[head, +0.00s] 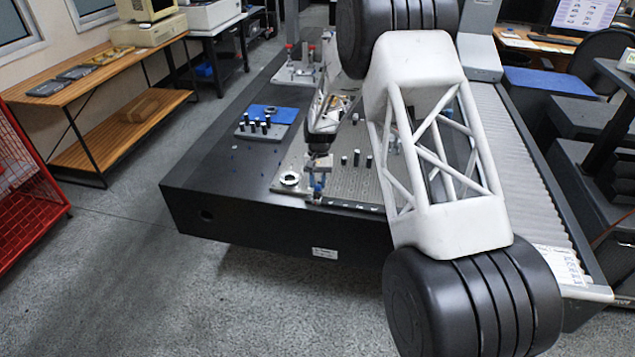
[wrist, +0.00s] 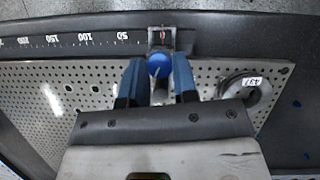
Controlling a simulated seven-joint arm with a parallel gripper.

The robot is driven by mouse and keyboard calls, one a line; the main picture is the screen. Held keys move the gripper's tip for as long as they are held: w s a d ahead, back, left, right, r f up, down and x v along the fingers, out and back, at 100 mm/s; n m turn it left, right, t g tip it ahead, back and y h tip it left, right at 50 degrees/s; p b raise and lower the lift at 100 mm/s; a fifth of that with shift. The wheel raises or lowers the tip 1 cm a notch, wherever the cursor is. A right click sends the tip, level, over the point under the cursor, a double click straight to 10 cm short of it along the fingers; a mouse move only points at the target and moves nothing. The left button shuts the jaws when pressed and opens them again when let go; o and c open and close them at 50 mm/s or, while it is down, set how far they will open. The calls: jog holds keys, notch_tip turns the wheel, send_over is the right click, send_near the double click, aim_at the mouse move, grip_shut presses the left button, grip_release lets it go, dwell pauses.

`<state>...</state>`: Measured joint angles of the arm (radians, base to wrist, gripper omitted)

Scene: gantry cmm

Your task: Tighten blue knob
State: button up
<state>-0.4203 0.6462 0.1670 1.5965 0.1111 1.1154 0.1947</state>
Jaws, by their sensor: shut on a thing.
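The blue knob (wrist: 159,66) is round and shows in the wrist view, at the foot of a small metal fixture (wrist: 162,39) on the edge of the perforated plate (wrist: 60,105). My gripper (wrist: 159,72) has its two blue fingers on either side of the knob and is shut on it. In the head view my gripper (head: 318,182) reaches down at the near edge of the plate. The knob cannot be made out there, being too small or hidden by the fingers.
A ruler scale (wrist: 80,42) runs along the plate edge. A round ring part (wrist: 243,92) lies to the right of the fingers. My arm covers the right side.

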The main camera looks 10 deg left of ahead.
jog(key=shift+d+m+y, duration=0.1)
jog(key=shift+m+y, duration=0.6)
jog(key=shift+m, duration=1.2)
jog(key=o, duration=0.9)
jog(key=shift+o, duration=0.2)
jog(key=shift+r, duration=0.15)
jog(key=shift+v, duration=3.8)
